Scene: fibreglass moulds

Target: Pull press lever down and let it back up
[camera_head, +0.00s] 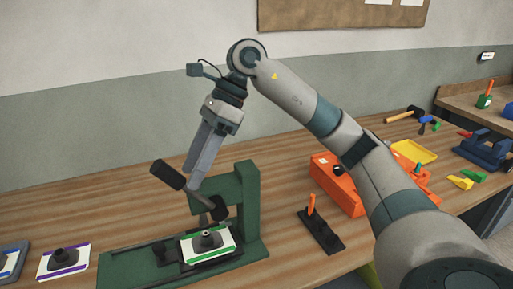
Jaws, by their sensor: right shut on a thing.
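The green press (249,213) stands on the wooden bench, with a flat green base and an upright column. Its lever has a black grip (168,174) at the upper left end and a dark hub (213,208) beside the column. My right gripper (193,183) comes down from above and is shut on the press lever between grip and hub. The fingers hide part of the lever. A white plate with a green edge and a dark mould piece (208,239) lies on the press base under the hub. My left gripper is out of view.
A purple-edged plate with a dark piece (64,261) lies left of the press. A black stand with an orange handle (320,231) and an orange box (340,188) are to the right. Tools and a yellow tray (414,151) lie farther right. The bench behind the press is clear.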

